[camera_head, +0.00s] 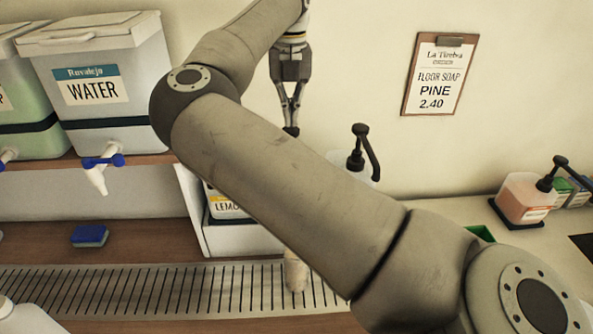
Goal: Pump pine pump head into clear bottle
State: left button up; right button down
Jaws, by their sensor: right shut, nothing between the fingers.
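A black pump head (360,150) stands to the right of my right gripper, on a pale drum (377,180) mostly hidden by my right arm. The wall sign (436,75) to its right reads floor soap, PINE, 2.40; the drum's own label is hidden. My right gripper (291,128) points down with its fingers together, empty, left of the pump head and apart from it. A pale beige object (296,274) shows partly below my arm on the slotted grate; I cannot tell if it is the clear bottle. My left gripper is not in view.
A WATER tank (106,125) with a blue tap (103,162) stands on the left shelf. A LEMON drum (226,207) is partly hidden. A blue sponge (90,236) lies by the grate (160,290). A pink-orange pump bottle (524,199) stands far right.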

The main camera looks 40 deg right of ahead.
jog(key=shift+f+b, duration=2.3)
jog(key=shift+f, duration=0.9)
jog(key=shift+r+p, duration=2.1)
jog(key=shift+r, duration=1.2)
notch_tip(320, 180, up, 6)
jog(key=p, duration=0.4)
jog(key=shift+f, duration=0.1)
